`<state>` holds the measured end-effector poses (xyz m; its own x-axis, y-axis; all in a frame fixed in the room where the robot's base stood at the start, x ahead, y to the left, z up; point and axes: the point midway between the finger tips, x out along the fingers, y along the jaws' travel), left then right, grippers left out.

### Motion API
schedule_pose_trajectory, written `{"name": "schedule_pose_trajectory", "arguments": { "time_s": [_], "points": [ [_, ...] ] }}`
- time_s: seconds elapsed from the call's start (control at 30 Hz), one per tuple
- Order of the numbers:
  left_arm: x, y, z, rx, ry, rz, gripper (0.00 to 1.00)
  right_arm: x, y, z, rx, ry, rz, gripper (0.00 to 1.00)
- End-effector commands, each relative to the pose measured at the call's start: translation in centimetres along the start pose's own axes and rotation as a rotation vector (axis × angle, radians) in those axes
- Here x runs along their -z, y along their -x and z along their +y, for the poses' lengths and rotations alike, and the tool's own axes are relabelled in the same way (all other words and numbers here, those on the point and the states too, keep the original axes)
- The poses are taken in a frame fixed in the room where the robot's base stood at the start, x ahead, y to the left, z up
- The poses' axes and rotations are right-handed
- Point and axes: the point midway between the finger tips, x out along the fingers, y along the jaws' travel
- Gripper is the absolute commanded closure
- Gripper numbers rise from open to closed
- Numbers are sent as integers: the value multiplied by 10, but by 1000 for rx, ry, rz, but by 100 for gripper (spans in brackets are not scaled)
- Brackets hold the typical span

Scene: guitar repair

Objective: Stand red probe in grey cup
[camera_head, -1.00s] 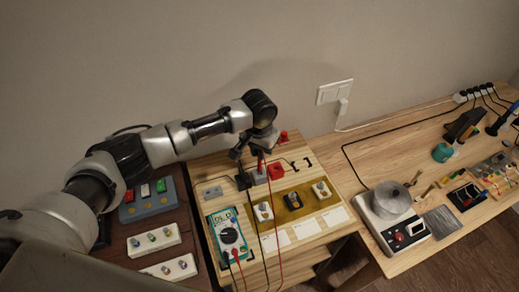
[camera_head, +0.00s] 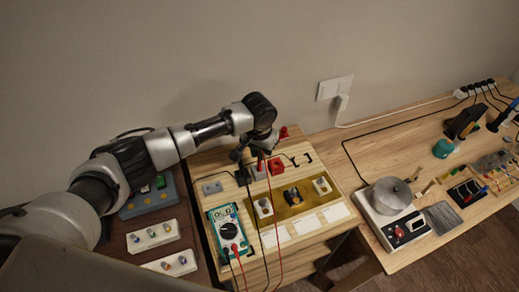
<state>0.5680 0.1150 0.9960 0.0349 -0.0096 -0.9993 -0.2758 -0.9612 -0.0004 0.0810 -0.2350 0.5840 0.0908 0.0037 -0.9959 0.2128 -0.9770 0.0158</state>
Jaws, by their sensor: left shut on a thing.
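My left gripper (camera_head: 257,152) is shut on the red probe (camera_head: 263,161), of which only a little shows below the fingers. A red lead runs down from it toward the multimeter (camera_head: 228,233). The gripper is over the back of the wooden board (camera_head: 285,257). The grey cup (camera_head: 259,174) stands just below it, between a black holder (camera_head: 243,177) and a red block (camera_head: 276,166). The probe's tip is too small to tell whether it is inside the cup. My right gripper is out of view.
A brass-coloured tray (camera_head: 292,203) with small parts lies in front of the cups. A grey block (camera_head: 212,188) is at the left. Black and red leads cross the board's front.

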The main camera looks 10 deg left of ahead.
Motion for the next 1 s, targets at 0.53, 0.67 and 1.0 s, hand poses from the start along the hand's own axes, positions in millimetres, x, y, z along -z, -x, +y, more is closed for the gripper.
{"name": "schedule_pose_trajectory", "arguments": {
  "time_s": [0.53,0.67,1.0],
  "points": [
    [0,-6,0,0,-1,0,80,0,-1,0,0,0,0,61],
    [0,-6,0,0,-1,0,60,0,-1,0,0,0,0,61],
    [0,-6,0,0,0,0,38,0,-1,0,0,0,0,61]
  ]
}}
